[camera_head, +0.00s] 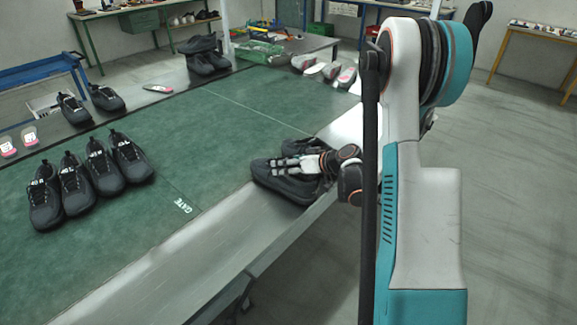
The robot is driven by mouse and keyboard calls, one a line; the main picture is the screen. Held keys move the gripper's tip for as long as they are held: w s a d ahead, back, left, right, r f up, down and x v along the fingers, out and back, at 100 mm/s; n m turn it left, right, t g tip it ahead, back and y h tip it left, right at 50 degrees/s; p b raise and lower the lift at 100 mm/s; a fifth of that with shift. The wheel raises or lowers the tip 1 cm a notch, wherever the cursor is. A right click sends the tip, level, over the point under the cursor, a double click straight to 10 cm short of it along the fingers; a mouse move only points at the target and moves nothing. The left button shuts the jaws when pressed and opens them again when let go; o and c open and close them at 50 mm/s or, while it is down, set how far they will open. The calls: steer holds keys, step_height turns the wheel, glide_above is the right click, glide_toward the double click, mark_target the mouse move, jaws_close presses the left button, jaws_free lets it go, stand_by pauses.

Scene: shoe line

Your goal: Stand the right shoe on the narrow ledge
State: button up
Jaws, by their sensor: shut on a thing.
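My gripper (292,164) is shut on a black shoe (283,186) at the middle right. This shoe is at the narrow pale ledge (165,255) along the near side of the green mat. I cannot tell whether its sole touches the ledge or hangs just above it. Part of the shoe is hidden by my gripper and wrist. Another dark shoe part (297,146) shows just behind my gripper; whether it is a second shoe is unclear.
Several black shoes (88,183) stand in a row on the green mat (215,130) at the left. A pair (73,108) and stacked shoes (205,56) stand along the far edge. Insoles (315,69) and a green crate (260,53) lie at the back. The mat's middle is clear.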

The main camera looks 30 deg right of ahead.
steer(key=o, duration=1.8)
steer(key=shift+c, duration=0.2)
steer(key=shift+s+r, duration=0.15)
steer(key=p+v, duration=0.4)
steer(key=v, duration=0.7)
steer(key=shift+s+r, duration=0.2)
steer(key=shift+s, duration=0.05)
steer(key=shift+d, duration=0.15)
